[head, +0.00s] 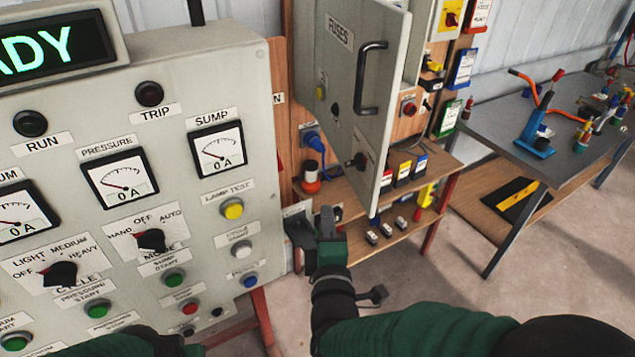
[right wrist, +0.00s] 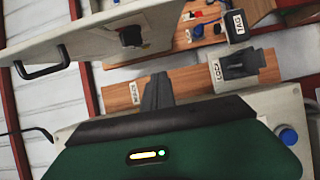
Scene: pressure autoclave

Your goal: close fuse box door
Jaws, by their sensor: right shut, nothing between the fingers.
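The fuse box door (head: 345,100) is a grey panel marked FUSES with a black bar handle (head: 368,78). It stands open, swung out from the box behind it. In the right wrist view the door (right wrist: 88,38) shows at the upper left, with its handle (right wrist: 42,62). My right gripper (head: 326,219) is shut and empty, below the door's lower left part, close to the control panel's right edge. Its shut fingers (right wrist: 158,92) show in the right wrist view, apart from the door. A part of my left arm shows at the bottom left of the head view; its jaws do not show.
A grey control panel (head: 120,75) with gauges and knobs fills the left. A wooden shelf (head: 400,185) with small devices stands behind the door. A grey workbench (head: 560,120) with tools stands at the right. The floor (head: 440,260) between is clear.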

